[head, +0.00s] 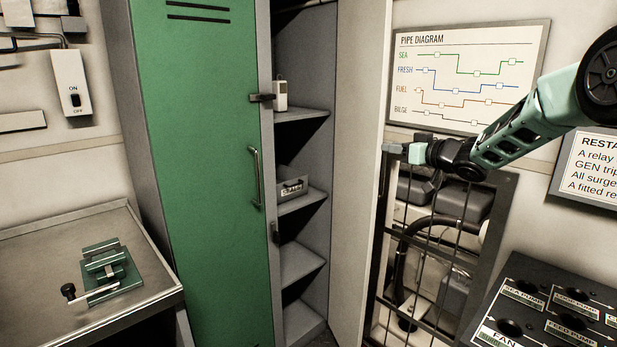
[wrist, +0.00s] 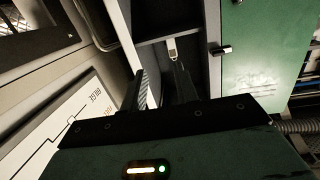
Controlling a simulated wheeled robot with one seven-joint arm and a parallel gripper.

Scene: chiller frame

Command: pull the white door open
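The white door (head: 358,170) stands swung out from the grey locker on its right side. Its pale inner face shows in the head view; its outer face and any handle there are hidden. My gripper (head: 391,148) is by the right-hand edge of the door, on its outer side, at about the height of the upper shelves. In the wrist view my gripper (wrist: 160,85) has its two dark fingers apart, with the locker interior showing between them. A pale strip of the door (wrist: 122,25) runs down toward the left finger. I cannot tell whether they touch.
A closed green door (head: 195,170) with a bar handle is left of the open locker. Shelves (head: 300,203) hold a grey box (head: 291,188) and a small white device (head: 280,96). A barred frame (head: 440,255) and a dark switch panel (head: 545,300) stand on the right.

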